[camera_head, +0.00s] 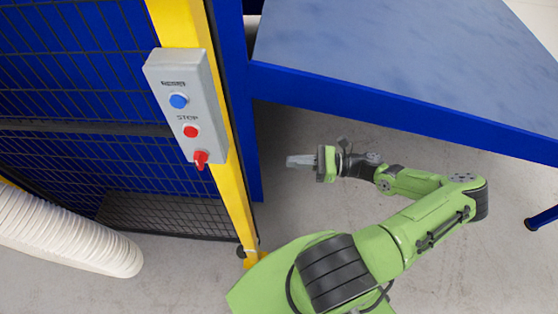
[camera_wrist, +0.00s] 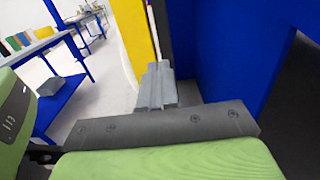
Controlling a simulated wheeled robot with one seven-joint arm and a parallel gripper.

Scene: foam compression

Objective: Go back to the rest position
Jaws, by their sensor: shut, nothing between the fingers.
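My gripper (camera_head: 297,160) is at the end of my green arm in the head view, below and in front of the blue table edge. It points left toward the yellow post (camera_head: 231,185) and is apart from it. In the wrist view my gripper's grey fingers (camera_wrist: 158,80) are together, with nothing between them. The yellow post and a blue surface stand ahead of the fingers there.
A grey control box (camera_head: 187,108) with blue and red buttons and a red switch hangs on the yellow post. A blue table (camera_head: 410,62) is at upper right. Blue mesh fencing (camera_head: 75,80) and a white hose (camera_head: 70,238) are at left. Grey floor lies below my arm.

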